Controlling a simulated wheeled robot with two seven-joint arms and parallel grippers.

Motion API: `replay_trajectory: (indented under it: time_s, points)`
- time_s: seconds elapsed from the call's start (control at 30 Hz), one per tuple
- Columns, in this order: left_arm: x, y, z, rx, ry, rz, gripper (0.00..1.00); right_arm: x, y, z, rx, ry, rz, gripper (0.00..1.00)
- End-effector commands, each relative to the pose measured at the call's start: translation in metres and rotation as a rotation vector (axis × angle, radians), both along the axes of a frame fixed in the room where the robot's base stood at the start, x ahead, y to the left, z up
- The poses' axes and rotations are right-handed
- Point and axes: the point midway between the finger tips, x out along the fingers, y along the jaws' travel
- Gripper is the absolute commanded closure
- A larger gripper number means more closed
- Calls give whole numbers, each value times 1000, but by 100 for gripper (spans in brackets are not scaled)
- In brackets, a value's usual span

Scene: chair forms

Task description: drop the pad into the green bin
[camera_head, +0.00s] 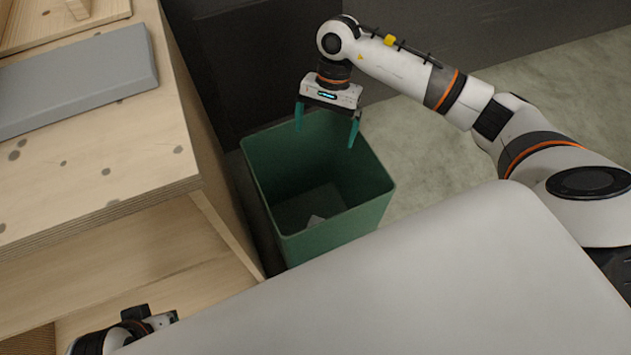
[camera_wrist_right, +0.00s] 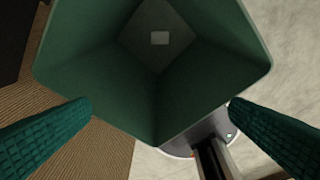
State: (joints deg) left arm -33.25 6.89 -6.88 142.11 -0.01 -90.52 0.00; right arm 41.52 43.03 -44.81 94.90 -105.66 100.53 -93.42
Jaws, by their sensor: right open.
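The green bin (camera_head: 345,222) stands on the floor beside the wooden bench; it also fills much of the right wrist view (camera_wrist_right: 100,75). A small light grey pad (camera_head: 315,220) lies on the bottom of the bin, and it shows as a pale rectangle in the right wrist view (camera_wrist_right: 160,38). My right gripper (camera_head: 326,133) is open and empty above the far part of the bin, pointing down. Part of my left arm (camera_head: 125,335) shows at the bottom left; its fingers are not visible.
A wooden bench (camera_head: 95,195) with a grey slab (camera_head: 75,85) and a wooden tray (camera_head: 60,25) on top stands left of the bin. A dark panel (camera_head: 240,60) is behind the bin. Bare floor (camera_head: 560,80) lies to the right.

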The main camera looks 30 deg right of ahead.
Motion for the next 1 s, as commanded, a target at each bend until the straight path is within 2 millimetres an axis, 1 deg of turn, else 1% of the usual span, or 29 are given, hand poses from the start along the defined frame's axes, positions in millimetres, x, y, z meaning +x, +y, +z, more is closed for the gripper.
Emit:
replay_trajectory:
  time_s: [0.03, 0.1, 0.2, 0.33, 0.5, 1.0]
  points:
    - [0, 0, 3, 0, 0, 0, 64, 3, -3, 14, -1, -3, -1, 0]
    - [0, 0, 5, 0, 0, 0, 64, 6, -6, 28, -1, -3, -1, 0]
    - [0, 0, 7, 0, 0, 0, 64, 9, -10, 44, -1, -2, 0, 0]
    - [0, 0, 8, 0, 0, 0, 64, 12, -13, 58, -1, -1, 0, 0]
    - [0, 0, 9, 0, 0, 0, 64, 13, -15, 65, 0, 1, 0, 0]
    - [0, 0, 9, -1, 0, 1, 64, 13, -15, 64, 0, 1, 0, 0]
